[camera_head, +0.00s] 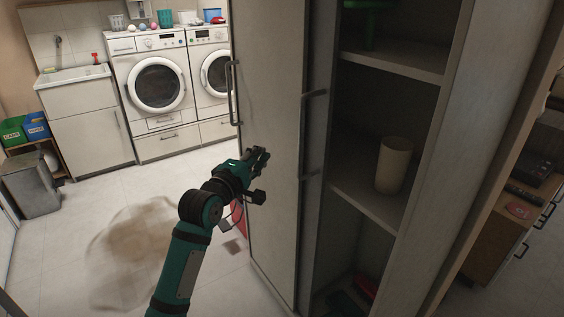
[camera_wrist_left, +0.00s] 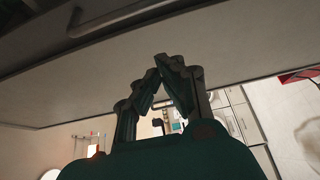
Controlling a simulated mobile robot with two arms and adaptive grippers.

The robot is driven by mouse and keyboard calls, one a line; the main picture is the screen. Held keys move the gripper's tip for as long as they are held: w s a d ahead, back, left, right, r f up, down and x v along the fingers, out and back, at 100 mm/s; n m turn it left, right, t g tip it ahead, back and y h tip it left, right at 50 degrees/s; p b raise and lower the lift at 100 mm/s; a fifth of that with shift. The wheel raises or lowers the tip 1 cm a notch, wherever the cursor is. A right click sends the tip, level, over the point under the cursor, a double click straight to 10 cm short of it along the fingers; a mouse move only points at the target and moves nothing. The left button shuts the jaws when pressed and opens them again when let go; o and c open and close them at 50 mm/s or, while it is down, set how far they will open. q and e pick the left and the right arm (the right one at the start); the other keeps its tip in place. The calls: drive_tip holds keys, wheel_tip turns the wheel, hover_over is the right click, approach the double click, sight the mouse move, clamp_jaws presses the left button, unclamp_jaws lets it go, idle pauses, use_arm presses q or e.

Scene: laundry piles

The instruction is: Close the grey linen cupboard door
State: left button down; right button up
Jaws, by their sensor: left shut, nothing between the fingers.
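The grey linen cupboard (camera_head: 468,110) stands tall at the right of the head view, with its shelved inside exposed. A grey door panel (camera_head: 270,70) with a dark bar handle (camera_head: 233,92) stands to the left of the opening. A second bar handle (camera_head: 312,130) is on a narrower grey panel beside the shelves. My left gripper (camera_head: 262,158) is shut and empty in front of the left panel; whether it touches is unclear. In the left wrist view the gripper (camera_wrist_left: 168,62) has its fingertips together near a broad grey panel (camera_wrist_left: 230,45) with a handle (camera_wrist_left: 115,17).
A beige cylinder (camera_head: 393,165) stands on a cupboard shelf. Two white washing machines (camera_head: 155,85) and a sink cabinet (camera_head: 90,130) line the back wall. A brown cloth-like heap or stain (camera_head: 130,250) is on the floor at left. A wooden cabinet (camera_head: 500,225) stands at right.

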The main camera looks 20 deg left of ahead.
use_arm(q)
drive_tip(key=w+d+p, duration=0.1)
drive_tip(key=w+d, duration=0.3)
drive_tip(key=w, duration=0.4)
drive_tip(key=shift+d, duration=0.4)
drive_tip(key=shift+f+p, duration=0.1)
drive_tip(key=shift+p, duration=0.2)
